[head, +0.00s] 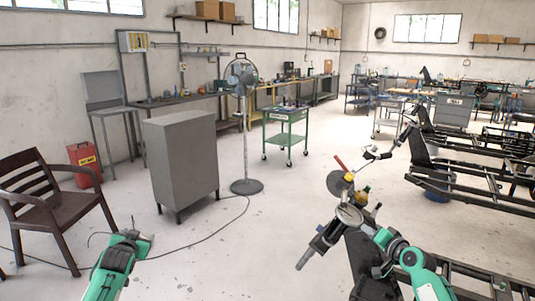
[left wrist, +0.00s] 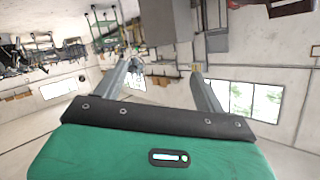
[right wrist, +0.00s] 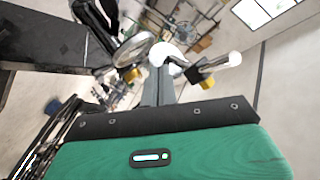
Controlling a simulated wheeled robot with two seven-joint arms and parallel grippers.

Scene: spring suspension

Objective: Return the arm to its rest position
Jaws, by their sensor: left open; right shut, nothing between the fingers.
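My left gripper (head: 142,240) is at the lower left of the head view, over bare floor. Its two fingers stand apart and empty in the left wrist view (left wrist: 163,72). My right gripper (head: 369,228) is at the lower right, close to the suspension assembly (head: 348,214). In the right wrist view its fingers (right wrist: 158,85) are together with nothing between them. The assembly's round metal plate (right wrist: 133,48) and a white ball-ended link (right wrist: 225,60) show just beyond the fingertips. I cannot tell whether the fingers touch them.
A dark frame rail (head: 372,272) runs below the assembly beside my right arm. A grey cabinet (head: 180,165), a brown chair (head: 55,205) and a stand fan (head: 245,130) are left of centre. A green cart (head: 287,118) stands farther back. The middle floor is clear.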

